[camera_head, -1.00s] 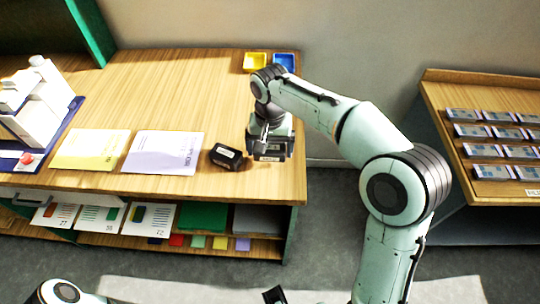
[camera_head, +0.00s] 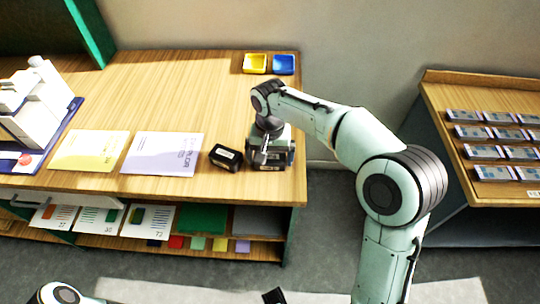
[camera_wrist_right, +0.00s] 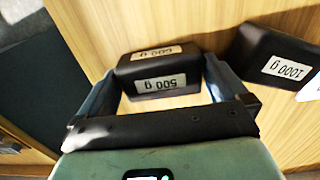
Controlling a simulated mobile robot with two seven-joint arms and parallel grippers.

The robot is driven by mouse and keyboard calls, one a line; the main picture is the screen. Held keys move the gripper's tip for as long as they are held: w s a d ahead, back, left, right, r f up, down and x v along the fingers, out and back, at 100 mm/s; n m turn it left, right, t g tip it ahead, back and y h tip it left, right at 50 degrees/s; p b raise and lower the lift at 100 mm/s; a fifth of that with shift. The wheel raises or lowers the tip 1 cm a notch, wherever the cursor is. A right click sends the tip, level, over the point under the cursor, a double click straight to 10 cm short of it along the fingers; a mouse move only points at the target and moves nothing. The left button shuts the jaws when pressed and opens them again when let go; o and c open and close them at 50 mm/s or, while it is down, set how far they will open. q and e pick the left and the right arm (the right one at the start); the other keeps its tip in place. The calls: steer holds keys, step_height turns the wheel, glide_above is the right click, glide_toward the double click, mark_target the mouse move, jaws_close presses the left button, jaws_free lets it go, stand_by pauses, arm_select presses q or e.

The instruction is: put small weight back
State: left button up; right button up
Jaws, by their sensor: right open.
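The small black weight labelled 500 g (camera_wrist_right: 158,66) lies on the wooden table near its right front corner; in the head view it shows partly (camera_head: 284,158) behind my gripper. My right gripper (camera_head: 264,158) is over it and points down. In the right wrist view the open fingers (camera_wrist_right: 160,78) stand on either side of the 500 g weight, with some room between. A larger black weight labelled 1000 g (camera_wrist_right: 275,62) lies beside it, to its left in the head view (camera_head: 226,157).
A yellow tray (camera_head: 255,64) and a blue tray (camera_head: 284,64) stand at the table's back right. Purple (camera_head: 162,154) and yellow (camera_head: 90,150) sheets lie left of the weights. A white device (camera_head: 40,105) stands at far left. A second table (camera_head: 480,90) holds several cards.

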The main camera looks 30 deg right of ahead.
mark_target(270, 157)
step_height(270, 157, up, 12)
steer(key=p, duration=0.2)
stand_by(0.6)
